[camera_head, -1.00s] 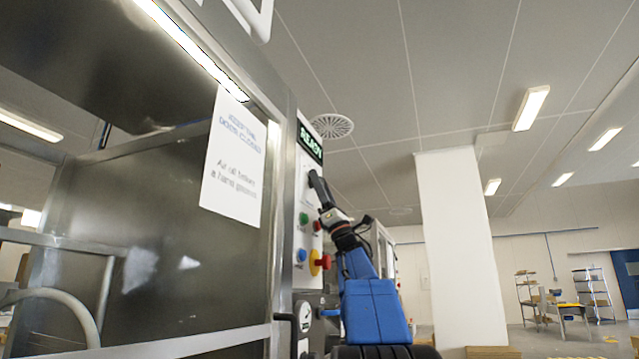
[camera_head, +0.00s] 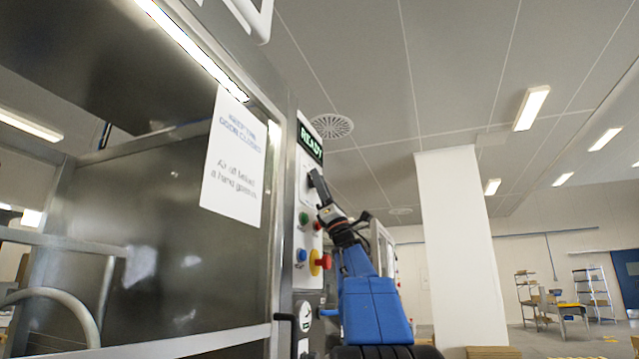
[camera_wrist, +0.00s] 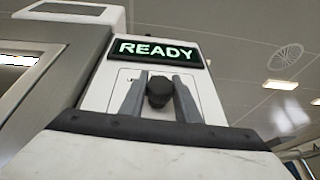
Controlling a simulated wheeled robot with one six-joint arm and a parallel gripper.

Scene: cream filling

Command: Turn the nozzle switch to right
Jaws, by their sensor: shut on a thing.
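The nozzle switch is a black knob (camera_wrist: 160,91) on the white control panel (camera_wrist: 98,98), below the green "READY" display (camera_wrist: 158,51). In the wrist view my gripper (camera_wrist: 160,92) has its two grey fingers on either side of the knob, shut on it. The knob's pointing direction is hard to tell. In the head view my gripper (camera_head: 315,177) reaches up against the panel under the READY display (camera_head: 310,144), and its fingers hide the knob there.
Below my gripper the panel carries a green button (camera_head: 303,218), a blue button (camera_head: 301,255) and a red stop button on yellow (camera_head: 320,262). A steel cabinet with a paper notice (camera_head: 232,165) stands left. A white pillar (camera_head: 462,245) is at the right.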

